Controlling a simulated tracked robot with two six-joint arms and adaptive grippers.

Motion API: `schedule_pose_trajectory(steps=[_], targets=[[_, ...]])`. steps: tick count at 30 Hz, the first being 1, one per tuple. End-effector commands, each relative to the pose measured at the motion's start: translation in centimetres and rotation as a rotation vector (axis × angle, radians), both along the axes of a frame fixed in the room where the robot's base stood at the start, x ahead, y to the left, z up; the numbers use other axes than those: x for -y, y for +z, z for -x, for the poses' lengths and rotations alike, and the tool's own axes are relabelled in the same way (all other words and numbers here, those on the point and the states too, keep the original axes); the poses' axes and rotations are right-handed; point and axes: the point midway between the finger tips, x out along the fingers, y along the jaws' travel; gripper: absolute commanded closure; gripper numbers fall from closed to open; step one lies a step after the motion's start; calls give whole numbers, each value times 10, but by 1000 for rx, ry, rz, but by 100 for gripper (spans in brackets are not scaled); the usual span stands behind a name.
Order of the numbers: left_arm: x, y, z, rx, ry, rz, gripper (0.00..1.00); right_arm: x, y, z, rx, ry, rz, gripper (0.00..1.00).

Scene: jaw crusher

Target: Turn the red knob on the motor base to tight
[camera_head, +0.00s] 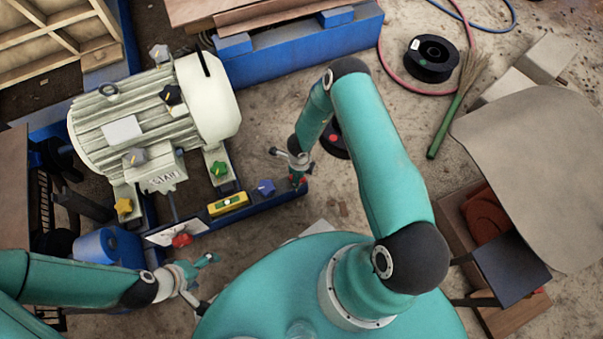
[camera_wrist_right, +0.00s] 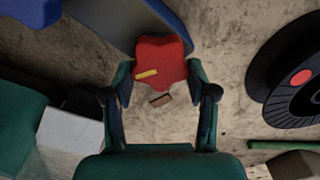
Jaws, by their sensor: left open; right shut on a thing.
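A red knob (camera_wrist_right: 160,55) with a yellow mark on it sits between the two fingers of my right gripper (camera_wrist_right: 161,75) in the right wrist view. The fingers close on its sides. In the head view, the right gripper (camera_head: 297,178) is at the right end of the blue motor base (camera_head: 240,218), and only a little red shows between its fingers. Another red knob (camera_head: 181,240) sits by a white plate (camera_head: 163,232) at the front of the base. My left gripper (camera_head: 209,281) is open and empty, below and right of that plate.
The pale motor (camera_head: 140,122) stands on the base. Yellow (camera_head: 123,206), green (camera_head: 219,169) and blue (camera_head: 266,187) knobs and a yellow level (camera_head: 228,204) are around it. A black spool (camera_head: 432,58) and green-handled broom (camera_head: 446,122) lie on the floor to the right.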

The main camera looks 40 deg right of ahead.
Motion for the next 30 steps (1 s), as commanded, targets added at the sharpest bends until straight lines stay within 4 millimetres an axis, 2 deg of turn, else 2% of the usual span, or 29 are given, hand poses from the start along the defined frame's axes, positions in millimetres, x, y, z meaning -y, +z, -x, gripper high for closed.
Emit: schedule_pose_trajectory(steps=[1,16,17,21,30], targets=[[0,0,0,0,0,0,16,-1,-2,6,-12,-11,-1,77],[0,0,0,0,0,0,16,-2,-2,6,-12,-30,-1,77],[0,0,0,0,0,0,16,-2,-2,6,-12,-30,-1,39],[0,0,0,0,0,0,16,-2,-2,4,-9,-29,-1,18],[0,0,0,0,0,0,16,-1,0,1,-4,-28,0,18]])
